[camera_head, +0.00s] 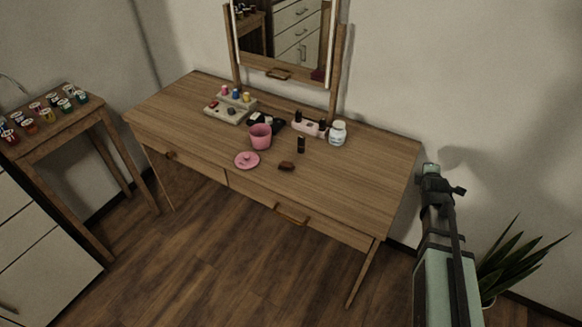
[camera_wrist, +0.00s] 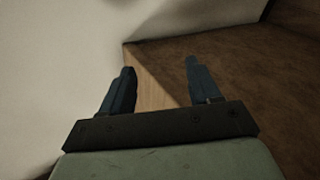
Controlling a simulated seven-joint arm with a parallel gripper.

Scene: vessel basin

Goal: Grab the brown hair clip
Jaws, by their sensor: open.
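A small brown hair clip (camera_head: 286,166) lies on the wooden vanity table (camera_head: 350,170), near its front edge and right of the pink lid. My gripper (camera_head: 440,180) is to the right of the table's right end, well apart from the clip. In the wrist view my gripper (camera_wrist: 158,80) shows two dark fingers spread apart with nothing between them. The clip does not show in the wrist view.
Near the clip are a pink lid (camera_head: 246,160), a pink cup (camera_head: 260,137), a dark lipstick-like tube (camera_head: 301,144) and a white jar (camera_head: 338,133). A mirror (camera_head: 285,35) stands behind. The table's right part is clear. A plant (camera_head: 505,262) stands at right.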

